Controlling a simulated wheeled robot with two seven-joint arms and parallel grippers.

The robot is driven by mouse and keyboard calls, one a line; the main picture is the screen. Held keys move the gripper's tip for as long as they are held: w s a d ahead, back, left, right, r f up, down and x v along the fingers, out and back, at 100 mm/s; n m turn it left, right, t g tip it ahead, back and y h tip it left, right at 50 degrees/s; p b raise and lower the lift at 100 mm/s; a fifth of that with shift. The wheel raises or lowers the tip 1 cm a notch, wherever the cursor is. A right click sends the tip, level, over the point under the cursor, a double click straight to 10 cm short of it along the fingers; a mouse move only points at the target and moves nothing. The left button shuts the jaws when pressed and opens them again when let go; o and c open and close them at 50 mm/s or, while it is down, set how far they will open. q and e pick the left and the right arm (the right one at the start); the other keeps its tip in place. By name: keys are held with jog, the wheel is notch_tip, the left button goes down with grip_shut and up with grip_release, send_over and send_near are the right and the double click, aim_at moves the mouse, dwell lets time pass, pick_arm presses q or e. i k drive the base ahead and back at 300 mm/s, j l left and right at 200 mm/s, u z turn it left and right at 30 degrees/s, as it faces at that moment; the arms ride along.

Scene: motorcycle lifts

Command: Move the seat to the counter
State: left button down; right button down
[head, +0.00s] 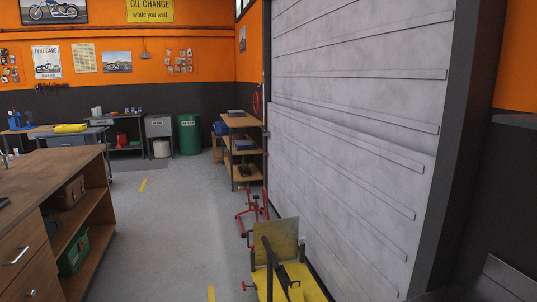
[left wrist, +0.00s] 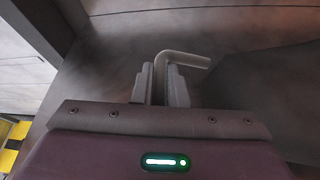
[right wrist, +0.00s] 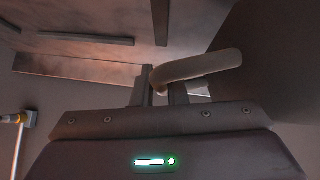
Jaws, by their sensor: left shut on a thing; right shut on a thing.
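My left gripper (left wrist: 160,85) is shut on a bent grey bar (left wrist: 185,59) in the left wrist view. The bar runs to a large dark body (left wrist: 255,90), which looks like the seat. My right gripper (right wrist: 162,95) is shut on a similar curved bar (right wrist: 205,68) in the right wrist view, beside a dark body (right wrist: 285,60). The seat's full shape is not visible, and what lies under it cannot be told. Neither gripper shows in the head view. A wooden-topped counter (head: 55,162) with drawers and open shelves stands at the left of the head view.
A yellow lift (head: 312,286) with an upright plate stands at the bottom middle, a red stand (head: 250,212) behind it. A grey shutter (head: 350,140) lines the right. Shelving (head: 240,140) and a green drum (head: 189,134) stand farther back. The grey floor (head: 170,235) between is clear.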

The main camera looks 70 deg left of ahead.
aim_at(41, 168)
jog(key=u, duration=2.2)
jog(key=i+j+u, duration=0.1)
jog(key=i+u, duration=0.25)
jog(key=i+j+u, duration=0.1)
jog(key=u, duration=0.25)
jog(key=i, duration=5.15)
